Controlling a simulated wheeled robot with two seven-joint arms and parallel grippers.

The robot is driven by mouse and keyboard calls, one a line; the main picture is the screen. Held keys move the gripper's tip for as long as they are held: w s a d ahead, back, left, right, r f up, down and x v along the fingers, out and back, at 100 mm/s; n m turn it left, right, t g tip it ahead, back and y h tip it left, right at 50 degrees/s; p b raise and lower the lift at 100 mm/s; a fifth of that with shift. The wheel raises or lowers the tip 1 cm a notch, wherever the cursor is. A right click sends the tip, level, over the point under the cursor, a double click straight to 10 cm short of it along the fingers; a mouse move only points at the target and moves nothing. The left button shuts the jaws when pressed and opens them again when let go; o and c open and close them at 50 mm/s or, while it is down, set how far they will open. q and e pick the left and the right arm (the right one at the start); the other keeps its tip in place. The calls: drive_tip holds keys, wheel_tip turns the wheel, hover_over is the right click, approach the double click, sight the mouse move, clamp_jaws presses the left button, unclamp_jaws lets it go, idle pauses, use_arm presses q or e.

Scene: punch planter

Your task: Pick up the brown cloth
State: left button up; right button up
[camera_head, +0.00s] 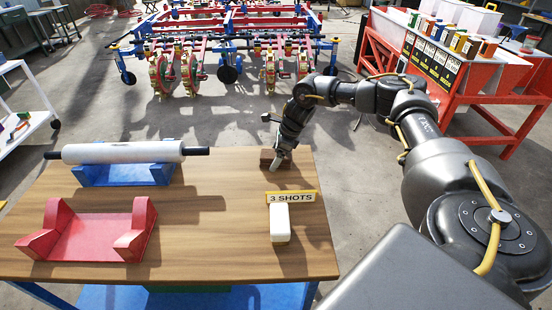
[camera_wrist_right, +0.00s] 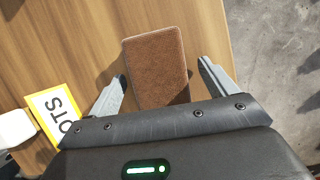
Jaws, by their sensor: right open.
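The brown cloth (camera_wrist_right: 157,68) looks like a flat-sided rectangular block at the far right edge of the wooden table (camera_head: 235,200). In the head view a part of the cloth (camera_head: 267,157) shows to the left of my gripper. My right gripper (camera_head: 278,163) points down at it from above. In the right wrist view my right gripper (camera_wrist_right: 163,72) is open, with one finger on either side of the cloth and gaps between. I cannot tell how far above the table the fingertips are. My left gripper is not in view.
A "3 SHOTS" sign (camera_head: 291,197) and a white block (camera_head: 280,224) stand nearer on the table. A white roll (camera_head: 120,152) lies on a blue cradle (camera_head: 125,175), with an empty red cradle (camera_head: 90,235) in front. The table's middle is clear.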

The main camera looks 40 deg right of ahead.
sight(272, 153)
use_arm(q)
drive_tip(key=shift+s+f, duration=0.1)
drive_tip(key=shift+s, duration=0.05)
use_arm(e)
drive_tip(key=shift+f, duration=0.15)
drive_tip(key=c, duration=1.1)
drive_tip(key=shift+r, duration=0.4)
wheel_tip(272, 153, up, 3)
drive_tip(key=shift+f, duration=0.2)
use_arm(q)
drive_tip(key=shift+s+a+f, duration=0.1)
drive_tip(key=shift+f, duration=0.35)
use_arm(e)
drive_tip(key=s+a+r, duration=0.2)
drive_tip(key=s+r, duration=0.1)
drive_tip(key=s+a+r, duration=0.3)
drive_tip(key=s, duration=0.1)
drive_tip(key=s+a+r, duration=0.3)
drive_tip(key=s+r, duration=0.1)
drive_tip(key=shift+s+a+r, duration=0.1)
drive_tip(key=shift+a, duration=0.15)
